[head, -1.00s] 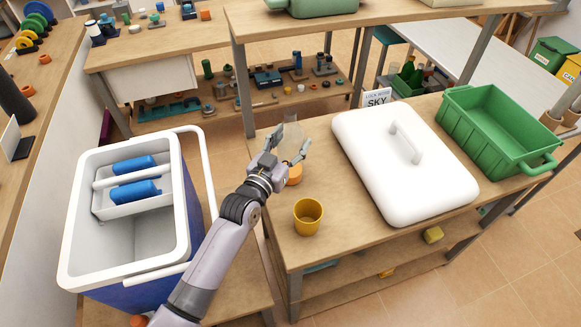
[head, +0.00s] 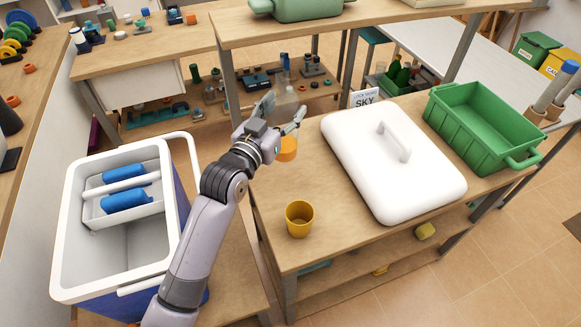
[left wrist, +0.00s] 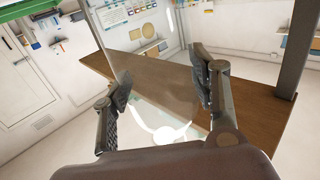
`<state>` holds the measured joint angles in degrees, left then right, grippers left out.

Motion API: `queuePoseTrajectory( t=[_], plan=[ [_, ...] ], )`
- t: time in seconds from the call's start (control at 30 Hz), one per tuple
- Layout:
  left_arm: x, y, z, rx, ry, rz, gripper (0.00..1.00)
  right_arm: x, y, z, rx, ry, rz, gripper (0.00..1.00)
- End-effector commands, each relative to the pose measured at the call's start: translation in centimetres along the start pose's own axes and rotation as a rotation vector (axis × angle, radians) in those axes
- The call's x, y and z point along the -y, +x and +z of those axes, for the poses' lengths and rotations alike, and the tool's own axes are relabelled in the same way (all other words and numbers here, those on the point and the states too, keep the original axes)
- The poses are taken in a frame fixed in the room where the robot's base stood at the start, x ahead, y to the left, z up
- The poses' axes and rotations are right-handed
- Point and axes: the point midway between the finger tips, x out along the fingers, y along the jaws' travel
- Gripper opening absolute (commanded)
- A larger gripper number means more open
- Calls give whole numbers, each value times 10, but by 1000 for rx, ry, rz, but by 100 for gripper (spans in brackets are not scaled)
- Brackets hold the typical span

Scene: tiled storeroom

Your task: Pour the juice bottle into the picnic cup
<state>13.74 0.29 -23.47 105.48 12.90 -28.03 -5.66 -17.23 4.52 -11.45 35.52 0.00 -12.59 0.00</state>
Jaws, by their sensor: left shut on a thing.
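My left gripper (head: 284,112) is shut on the juice bottle (head: 287,149), a clear bottle with orange juice in its lower part. The bottle looks roughly upright and held above the wooden table, near its left edge. In the left wrist view the clear bottle (left wrist: 160,100) stands between the two fingers (left wrist: 165,90) and is hard to make out. The picnic cup (head: 299,219), a yellow cup, stands upright on the table, nearer to me than the bottle. Its inside looks empty. The gripper and bottle are apart from it. My right gripper is not in view.
A white lid with a handle (head: 375,175) lies right of the cup. A green crate (head: 470,145) stands at the table's right end. A blue-and-white cool box (head: 75,255) stands open at left. A raised shelf (head: 330,28) runs behind; bare tabletop (head: 350,240) surrounds the cup.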

Motion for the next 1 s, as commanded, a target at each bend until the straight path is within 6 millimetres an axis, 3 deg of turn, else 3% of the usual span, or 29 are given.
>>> queuePoseTrajectory(
  t=[0.03,0.1,0.23,0.37,0.63,0.8,1.0],
  plan=[
    [-7,-1,-18,-6,13,26,0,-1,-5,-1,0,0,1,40],
    [-21,-4,-33,-5,18,74,0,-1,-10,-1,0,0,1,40],
    [-49,-15,-46,0,22,184,0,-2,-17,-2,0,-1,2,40],
    [-74,-32,-47,3,22,306,0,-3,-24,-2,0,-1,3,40],
    [-109,-88,-16,7,12,584,0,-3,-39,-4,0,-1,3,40],
    [-114,-123,8,5,3,702,0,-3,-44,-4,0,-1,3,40],
    [-114,-140,20,0,2,753,0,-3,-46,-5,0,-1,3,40]
  ],
)
